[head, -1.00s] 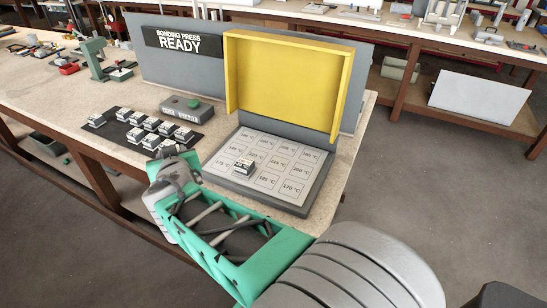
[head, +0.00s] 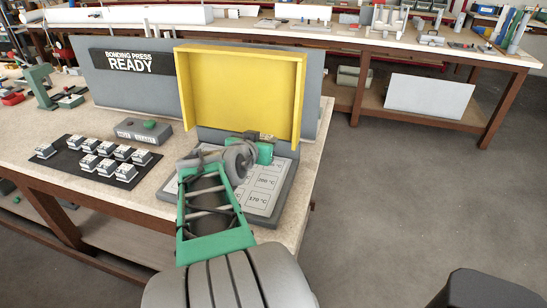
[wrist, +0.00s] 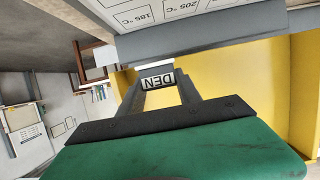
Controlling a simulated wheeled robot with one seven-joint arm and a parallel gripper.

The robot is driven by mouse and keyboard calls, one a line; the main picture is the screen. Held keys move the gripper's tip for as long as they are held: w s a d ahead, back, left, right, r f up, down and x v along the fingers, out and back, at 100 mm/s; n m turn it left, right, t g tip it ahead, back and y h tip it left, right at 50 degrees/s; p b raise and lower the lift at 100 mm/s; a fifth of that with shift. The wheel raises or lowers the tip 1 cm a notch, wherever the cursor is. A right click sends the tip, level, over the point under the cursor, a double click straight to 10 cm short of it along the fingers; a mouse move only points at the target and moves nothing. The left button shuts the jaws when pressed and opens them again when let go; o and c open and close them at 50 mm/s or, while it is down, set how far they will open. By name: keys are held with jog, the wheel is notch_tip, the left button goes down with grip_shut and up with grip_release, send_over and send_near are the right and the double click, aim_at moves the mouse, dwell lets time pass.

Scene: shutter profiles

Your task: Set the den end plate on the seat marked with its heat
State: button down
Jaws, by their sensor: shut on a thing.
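My gripper (head: 264,142) is over the back right of the press bed, in front of the yellow guard. In the wrist view its two grey fingers (wrist: 160,90) are shut on the den end plate (wrist: 158,80), a small piece whose white DEN label reads upside down. The press bed (head: 285,192) is a grey plate with pale seats marked with temperatures. The 200 °C and 170 °C seats show at its right in the head view. Upside-down 185 °C and 205 °C marks show in the wrist view. My arm hides much of the bed.
The yellow guard (head: 240,90) stands raised behind the bed. A sign (head: 130,62) reads BONDING PRESS READY. A black mat (head: 70,160) holds several labelled end plates. A grey box with a green button (head: 149,125) stands between mat and press.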

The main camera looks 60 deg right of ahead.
send_over(273, 166)
jog(key=f, duration=0.5)
jog(key=shift+s+f, duration=0.2)
jog(key=shift+f, duration=0.1)
jog(key=shift+w+a+f, duration=0.1)
jog(key=shift+w+f, duration=0.05)
jog(key=shift+f, duration=1.15)
jog(key=shift+f, duration=0.2)
jog(key=c, duration=0.8)
grip_release()
jog(key=shift+r, duration=0.1)
jog(key=shift+c, duration=0.2)
jog(key=shift+r, duration=0.2)
jog(key=p+v, duration=0.4)
jog(key=v, duration=0.8)
